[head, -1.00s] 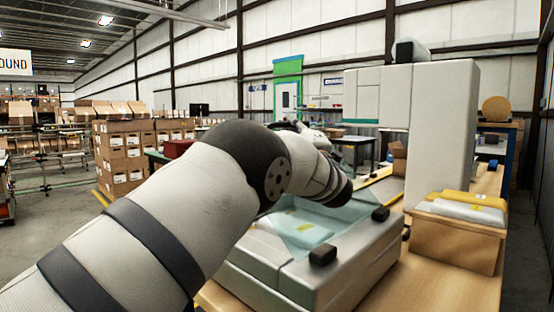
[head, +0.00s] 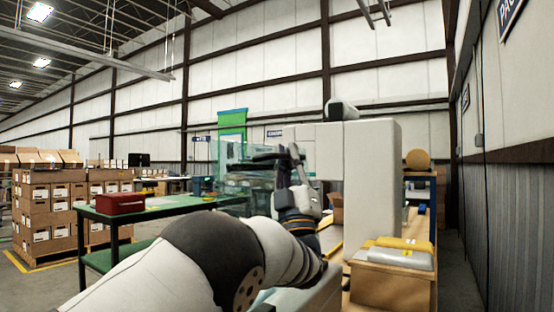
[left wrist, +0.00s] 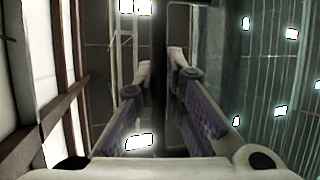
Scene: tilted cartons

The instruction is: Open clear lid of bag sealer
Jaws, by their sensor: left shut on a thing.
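The clear lid (head: 232,172) of the bag sealer is a greenish see-through panel that stands raised in the head view. My left gripper (head: 264,160) is shut on the lid's edge and holds it up. In the left wrist view the two purple-padded fingers (left wrist: 160,75) close on a dark edge, and the clear pane (left wrist: 205,90) spreads to the right. The sealer's grey-white body (head: 318,292) shows only in part, low in the head view, behind my left arm. The inside of the sealer is mostly hidden. My right gripper is not in view.
A tall white cabinet (head: 370,185) stands behind the sealer. A green table (head: 165,213) with a red box (head: 120,203) stands at the left. Stacked cartons (head: 45,210) are farther left.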

